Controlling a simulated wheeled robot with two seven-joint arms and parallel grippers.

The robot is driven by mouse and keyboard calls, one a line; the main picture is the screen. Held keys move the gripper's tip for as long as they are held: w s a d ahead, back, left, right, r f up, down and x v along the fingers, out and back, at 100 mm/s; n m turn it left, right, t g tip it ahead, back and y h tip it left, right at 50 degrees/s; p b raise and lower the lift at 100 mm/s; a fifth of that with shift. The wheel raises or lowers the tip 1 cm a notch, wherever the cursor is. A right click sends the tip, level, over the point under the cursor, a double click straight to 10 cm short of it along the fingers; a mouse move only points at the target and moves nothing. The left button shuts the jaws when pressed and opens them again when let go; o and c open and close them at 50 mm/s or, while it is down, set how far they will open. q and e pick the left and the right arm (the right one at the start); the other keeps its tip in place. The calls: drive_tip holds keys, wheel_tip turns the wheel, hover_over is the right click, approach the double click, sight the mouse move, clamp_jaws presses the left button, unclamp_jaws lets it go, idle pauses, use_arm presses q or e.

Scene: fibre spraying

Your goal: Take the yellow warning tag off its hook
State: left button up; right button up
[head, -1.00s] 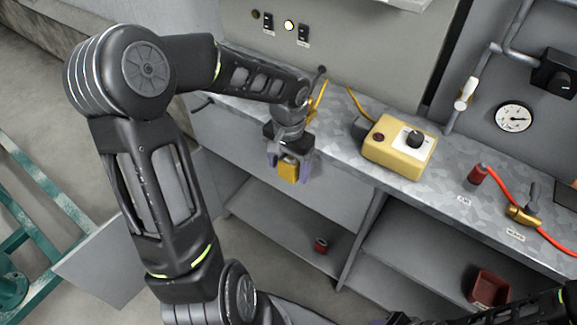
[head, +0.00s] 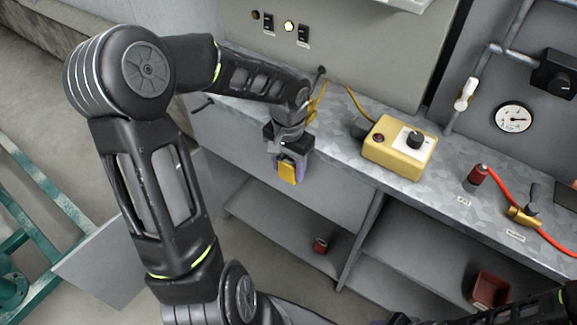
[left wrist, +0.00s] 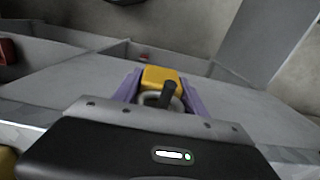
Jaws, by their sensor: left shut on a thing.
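The yellow warning tag (head: 287,173) is between the purple fingers of my left gripper (head: 290,168), just off the front edge of the grey bench. The gripper points down and is shut on the tag. In the left wrist view the tag (left wrist: 161,75) shows between the two fingers (left wrist: 160,92). A dark peg (left wrist: 168,94), perhaps the hook, and a pale ring show in front of it there. I cannot tell whether the ring is around the peg.
A yellow control box (head: 400,147) with a dark knob stands on the bench (head: 340,135). A gauge (head: 514,117), a red hose and a brass valve are at the right. A shelf below holds a red cup (head: 320,245) and a red bin (head: 490,288). A green frame stands at the left.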

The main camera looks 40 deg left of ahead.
use_arm(q)
drive_tip(key=shift+r, duration=0.1)
drive_tip(key=shift+r, duration=0.75)
drive_tip(key=s+b, duration=0.5)
drive_tip(key=s, duration=1.3)
drive_tip(key=shift+d, duration=0.2)
